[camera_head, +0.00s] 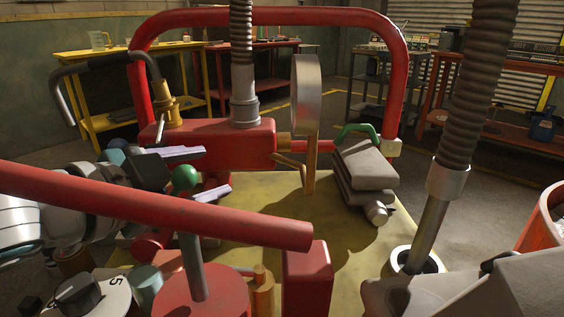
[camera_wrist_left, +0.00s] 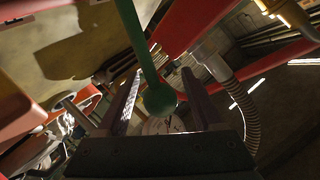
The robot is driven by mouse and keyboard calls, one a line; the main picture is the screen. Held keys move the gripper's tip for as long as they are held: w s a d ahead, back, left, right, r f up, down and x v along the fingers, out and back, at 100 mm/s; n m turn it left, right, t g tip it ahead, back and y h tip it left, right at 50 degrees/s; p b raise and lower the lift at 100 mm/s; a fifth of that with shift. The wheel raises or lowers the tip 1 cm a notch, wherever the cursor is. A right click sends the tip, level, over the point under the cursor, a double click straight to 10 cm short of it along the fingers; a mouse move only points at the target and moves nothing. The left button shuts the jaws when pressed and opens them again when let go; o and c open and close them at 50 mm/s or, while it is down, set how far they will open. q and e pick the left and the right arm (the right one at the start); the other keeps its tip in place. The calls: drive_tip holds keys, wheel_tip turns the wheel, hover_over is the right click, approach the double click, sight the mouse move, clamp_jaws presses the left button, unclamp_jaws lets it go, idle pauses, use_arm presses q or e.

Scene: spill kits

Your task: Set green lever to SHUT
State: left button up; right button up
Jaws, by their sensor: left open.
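The green lever has a dark green ball knob (camera_head: 185,177) in the head view, left of centre, with a greenish-grey shaft (camera_head: 190,255) below it. The foreground red bar crosses in front of the lever. My left gripper (camera_head: 218,168) comes in from the left and is open, its two pale fingers on either side of the knob. In the left wrist view, the green lever (camera_wrist_left: 137,40) reaches down to its ball, which appears between my two fingers. Contact cannot be told. No SHUT marking is readable.
A thick red bar (camera_head: 250,222) and red post (camera_head: 307,280) stand close to my left arm. A dial (camera_head: 100,295) is at lower left. A round gauge (camera_head: 306,95), a ribbed hose (camera_head: 485,85) and grey stacked shapes (camera_head: 365,165) stand farther right.

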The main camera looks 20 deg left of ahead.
use_arm(q)
drive_tip(key=shift+c, duration=0.3)
clamp_jaws()
idle(0.3)
idle(0.8)
